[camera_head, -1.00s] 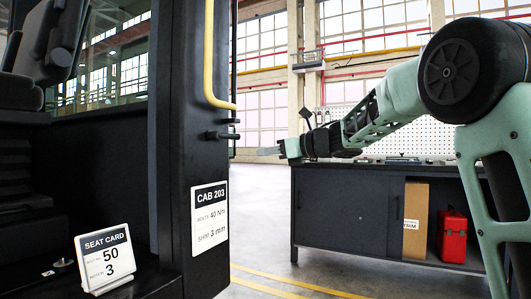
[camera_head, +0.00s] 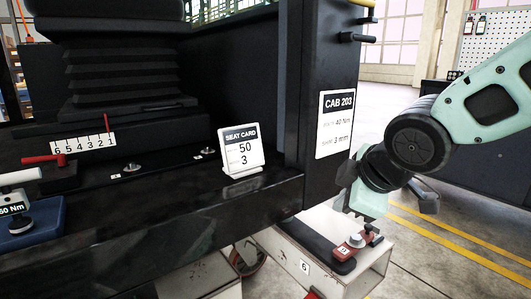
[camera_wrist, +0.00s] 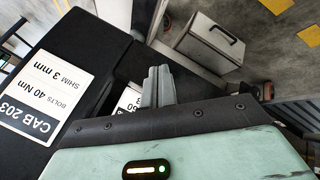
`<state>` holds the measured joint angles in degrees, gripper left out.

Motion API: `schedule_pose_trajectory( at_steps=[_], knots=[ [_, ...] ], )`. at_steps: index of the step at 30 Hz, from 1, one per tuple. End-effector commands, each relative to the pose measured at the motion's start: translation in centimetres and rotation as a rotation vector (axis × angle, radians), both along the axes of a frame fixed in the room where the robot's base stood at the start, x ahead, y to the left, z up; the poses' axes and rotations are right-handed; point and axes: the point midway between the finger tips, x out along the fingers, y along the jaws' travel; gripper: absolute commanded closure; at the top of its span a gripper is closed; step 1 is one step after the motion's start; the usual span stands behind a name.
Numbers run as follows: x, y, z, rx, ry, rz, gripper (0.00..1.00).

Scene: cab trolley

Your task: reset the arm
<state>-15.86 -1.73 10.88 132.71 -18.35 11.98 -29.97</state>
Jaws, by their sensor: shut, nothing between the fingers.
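My arm comes in from the right in the head view and bends down to its mint-green end beside the cab's dark door post (camera_head: 335,50). My gripper (camera_wrist: 158,80) shows in the wrist view with its two grey fingers together and nothing between them. Its fingertips cannot be made out in the head view. The white CAB 203 label (camera_head: 336,123) is on the post, just left of my arm. It shows upside down in the wrist view (camera_wrist: 45,95).
The seat card (camera_head: 240,150) stands on the cab floor.

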Motion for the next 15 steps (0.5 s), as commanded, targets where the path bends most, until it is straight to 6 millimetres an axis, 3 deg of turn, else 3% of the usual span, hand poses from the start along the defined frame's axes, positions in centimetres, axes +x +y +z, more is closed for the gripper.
schedule_pose_trajectory(
  at_steps=[1, 3, 9, 14, 15],
  knots=[
    [-3.0, 0.6, -1.7, 0.024, 0.100, -0.062, 1.00],
    [-6.9, 0.9, -3.6, 0.050, 0.234, -0.163, 1.00],
    [-16.2, 0.8, -7.2, 0.053, 0.521, -0.406, 1.00],
    [-22.8, -0.1, -8.8, 0.010, 0.695, -0.581, 1.00],
    [-22.5, 0.0, -7.0, 0.016, 0.693, -0.585, 1.00]
  ],
)
